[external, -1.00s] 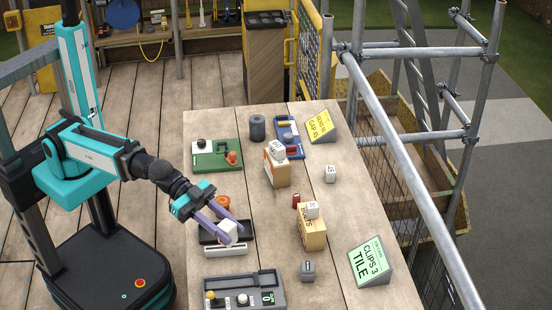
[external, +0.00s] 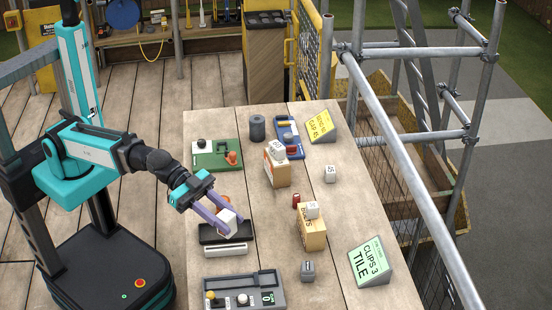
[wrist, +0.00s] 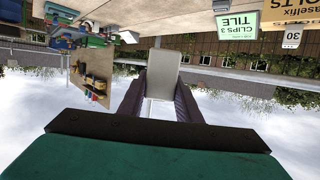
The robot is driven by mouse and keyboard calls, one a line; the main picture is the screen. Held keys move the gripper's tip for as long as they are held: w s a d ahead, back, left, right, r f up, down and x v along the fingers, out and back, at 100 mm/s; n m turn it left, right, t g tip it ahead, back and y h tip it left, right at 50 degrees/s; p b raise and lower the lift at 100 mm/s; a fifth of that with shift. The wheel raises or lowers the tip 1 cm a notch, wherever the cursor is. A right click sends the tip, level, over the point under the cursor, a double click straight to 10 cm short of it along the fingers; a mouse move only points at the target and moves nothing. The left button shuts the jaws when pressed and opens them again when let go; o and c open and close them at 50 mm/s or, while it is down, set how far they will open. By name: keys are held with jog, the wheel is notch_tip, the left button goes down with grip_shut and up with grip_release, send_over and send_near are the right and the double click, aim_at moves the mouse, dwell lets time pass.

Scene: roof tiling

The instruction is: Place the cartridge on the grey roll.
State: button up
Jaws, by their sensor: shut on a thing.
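My gripper (external: 234,227) is shut on a white block-shaped cartridge (external: 227,221), held above the black tray (external: 211,239) at the table's left side. In the wrist view the cartridge (wrist: 163,72) shows as a pale upright piece between the two purple fingers. The grey roll (external: 257,127) is a dark grey upright cylinder towards the back of the table, apart from my gripper. Its top looks bare. The underside of the cartridge is hidden.
A green board (external: 216,157) with an orange knob and a blue tray (external: 288,134) flank the grey roll. Cardboard boxes (external: 312,234) with white cubes stand mid-table. A grey control box (external: 243,292) is in front. The right side has clear tabletop around signs (external: 370,262).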

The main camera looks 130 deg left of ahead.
jog(key=s+a+f+n+g+y+b, duration=0.1)
jog(key=s+a+n+g+y+b, duration=0.25)
jog(key=a, duration=0.75)
jog(key=s+a+f+n+y+b, duration=0.1)
jog(key=s+a+n+y+b, duration=0.25)
jog(key=s+a, duration=0.55)
jog(key=s+a+n+g+y+b, duration=0.2)
jog(key=s+a+n+y+b, duration=0.15)
jog(key=a, duration=0.95)
jog(key=s+a+r+n+g+y+b, duration=0.2)
jog(key=s+a+n+g+b, duration=0.35)
jog(key=s, duration=0.95)
jog(key=s+a+r+n+g+y+b, duration=0.15)
jog(key=s+a+n+g, duration=0.6)
jog(key=s, duration=0.75)
notch_tip(320, 180, down, 8)
jog(key=m+g, duration=0.1)
jog(key=shift+s+a+r+b, duration=0.15)
jog(key=shift+s+a+b, duration=0.1)
jog(key=shift+s+b, duration=0.1)
jog(key=shift+g+h, duration=0.3)
jog(key=shift+g, duration=0.15)
